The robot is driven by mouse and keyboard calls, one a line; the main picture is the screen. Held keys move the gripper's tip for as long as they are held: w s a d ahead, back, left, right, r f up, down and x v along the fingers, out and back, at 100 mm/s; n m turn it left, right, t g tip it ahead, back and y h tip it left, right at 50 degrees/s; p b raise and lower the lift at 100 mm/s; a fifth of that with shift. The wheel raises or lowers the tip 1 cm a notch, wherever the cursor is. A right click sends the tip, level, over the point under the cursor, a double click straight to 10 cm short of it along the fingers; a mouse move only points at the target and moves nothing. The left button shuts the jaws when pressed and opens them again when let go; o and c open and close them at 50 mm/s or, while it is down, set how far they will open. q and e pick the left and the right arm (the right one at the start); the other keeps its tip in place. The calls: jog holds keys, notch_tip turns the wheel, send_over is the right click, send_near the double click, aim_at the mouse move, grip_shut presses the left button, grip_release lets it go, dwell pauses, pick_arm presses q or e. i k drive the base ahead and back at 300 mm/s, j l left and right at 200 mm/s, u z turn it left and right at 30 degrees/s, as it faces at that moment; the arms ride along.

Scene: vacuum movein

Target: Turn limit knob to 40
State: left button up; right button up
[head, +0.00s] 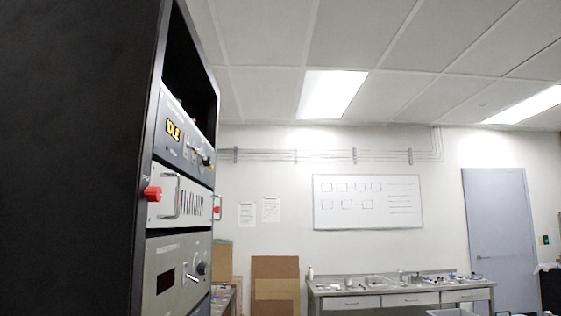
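A tall black equipment rack (75,150) fills the left of the head view, its front seen at a steep angle. Its lower grey panel (165,262) has a dark display (165,280) and a round knob (201,268). I cannot read any scale or label on this knob, so I cannot tell whether it is the limit knob or where it points. The upper panel (172,147) shows a yellow "IDLE" display (173,131) and small knobs (203,155). Neither of my grippers is in view.
The middle rack panel has metal handles and red knobs (153,194) sticking out. A long bench (400,297) with small items stands at the back under a whiteboard (368,202). Cardboard (275,280) leans by the wall. A grey door (500,225) is at the right.

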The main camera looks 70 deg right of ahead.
aim_at(208, 162)
jog(key=l+z, duration=0.1)
jog(key=z, duration=1.7)
jog(key=k+l+u, duration=0.1)
jog(key=u, duration=0.35)
jog(key=k, duration=0.1)
